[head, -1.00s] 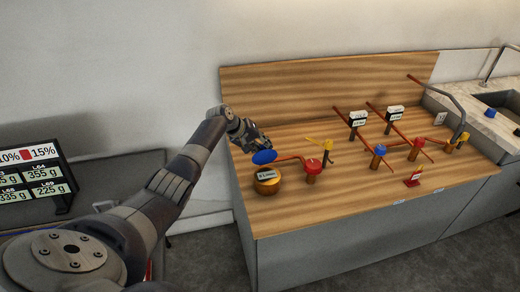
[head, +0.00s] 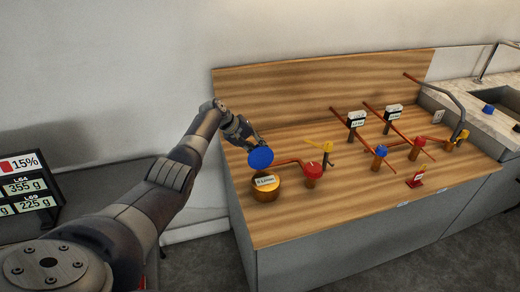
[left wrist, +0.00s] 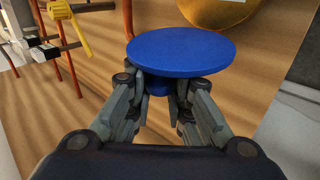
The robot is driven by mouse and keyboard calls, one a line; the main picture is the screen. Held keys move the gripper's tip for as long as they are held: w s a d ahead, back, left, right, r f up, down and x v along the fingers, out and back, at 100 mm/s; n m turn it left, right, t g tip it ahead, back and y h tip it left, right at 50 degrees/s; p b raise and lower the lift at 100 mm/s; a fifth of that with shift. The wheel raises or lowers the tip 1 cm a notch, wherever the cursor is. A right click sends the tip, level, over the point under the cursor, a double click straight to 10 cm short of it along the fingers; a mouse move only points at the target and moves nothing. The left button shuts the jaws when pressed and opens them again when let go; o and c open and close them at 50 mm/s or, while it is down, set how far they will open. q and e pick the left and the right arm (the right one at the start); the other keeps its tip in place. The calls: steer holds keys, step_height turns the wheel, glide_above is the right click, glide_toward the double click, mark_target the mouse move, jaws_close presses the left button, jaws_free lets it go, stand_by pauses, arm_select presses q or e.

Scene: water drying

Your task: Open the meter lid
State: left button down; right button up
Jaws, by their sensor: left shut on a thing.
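The meter (head: 266,190) is a round brass-coloured body with a white label, at the left front of the wooden counter. Its brass body also shows at the top of the left wrist view (left wrist: 222,12). The lid (head: 260,158) is a blue disc just above and behind the meter, tilted with its round face towards the head camera. My left gripper (head: 248,142) is behind the lid. In the left wrist view, its fingers (left wrist: 160,92) are shut on a small blue part under the disc (left wrist: 182,50). I cannot tell whether the lid touches the meter.
A red valve (head: 313,170) on a copper pipe and a yellow-handled valve (head: 320,146) stand just right of the meter. More pipes, valves and black-and-white boxes (head: 356,119) stand further right. A display screen (head: 28,183) is at the left. The counter's front strip is mostly clear.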

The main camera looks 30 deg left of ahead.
arm_select(q)
steer(key=shift+w+a+r, duration=0.2)
steer(key=shift+a+r, duration=0.2)
steer(key=shift+a, duration=0.1)
steer(key=c, duration=1.6)
jaws_free()
steer(key=shift+o, duration=0.9)
steer(key=shift+s+a, duration=0.15)
steer(key=shift+a, duration=0.05)
steer(key=shift+s+f, duration=0.1)
steer(key=shift+f, duration=0.1)
steer(key=shift+d, duration=0.25)
steer(key=shift+r, duration=0.1)
steer(key=v, duration=1.2)
steer(key=shift+a, duration=0.15)
steer(key=shift+s, duration=0.25)
